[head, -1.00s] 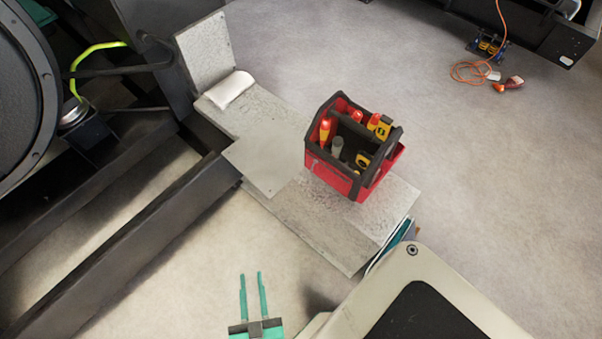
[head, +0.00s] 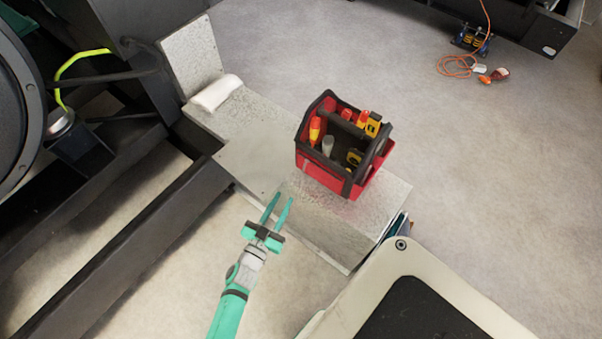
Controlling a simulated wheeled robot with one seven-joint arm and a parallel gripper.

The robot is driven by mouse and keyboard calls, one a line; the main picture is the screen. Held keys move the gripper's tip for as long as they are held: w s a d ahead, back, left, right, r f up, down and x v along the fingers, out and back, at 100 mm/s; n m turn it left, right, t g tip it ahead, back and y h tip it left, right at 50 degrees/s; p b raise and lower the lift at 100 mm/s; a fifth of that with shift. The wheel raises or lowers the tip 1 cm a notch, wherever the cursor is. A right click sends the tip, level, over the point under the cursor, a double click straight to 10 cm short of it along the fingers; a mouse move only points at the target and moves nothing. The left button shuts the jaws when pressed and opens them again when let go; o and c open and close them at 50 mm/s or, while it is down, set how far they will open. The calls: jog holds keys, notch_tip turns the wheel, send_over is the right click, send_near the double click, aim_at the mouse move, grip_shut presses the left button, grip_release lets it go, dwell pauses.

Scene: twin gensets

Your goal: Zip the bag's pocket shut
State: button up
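The red and black tool bag (head: 343,146) stands upright on a grey metal bench, with several tools sticking out of its open top. Its front red side faces my gripper. The pocket and its zip are too small to make out at this size. My gripper (head: 277,206) is to the lower left of the bag, apart from it. Its two teal fingers are spread with nothing between them, and they point up toward the bench's near edge.
The grey bench (head: 250,121) bears a white roll (head: 216,92) at its far left. Dark steel beams (head: 140,235) and a big black round housing (head: 12,110) fill the left side. An orange cable (head: 455,67) lies on the floor at upper right.

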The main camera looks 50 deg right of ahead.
jog(key=s+x, duration=0.1)
jog(key=x, duration=1.1)
jog(key=shift+d+g, duration=0.3)
jog(key=shift+d, duration=0.15)
grip_shut()
dwell(0.9)
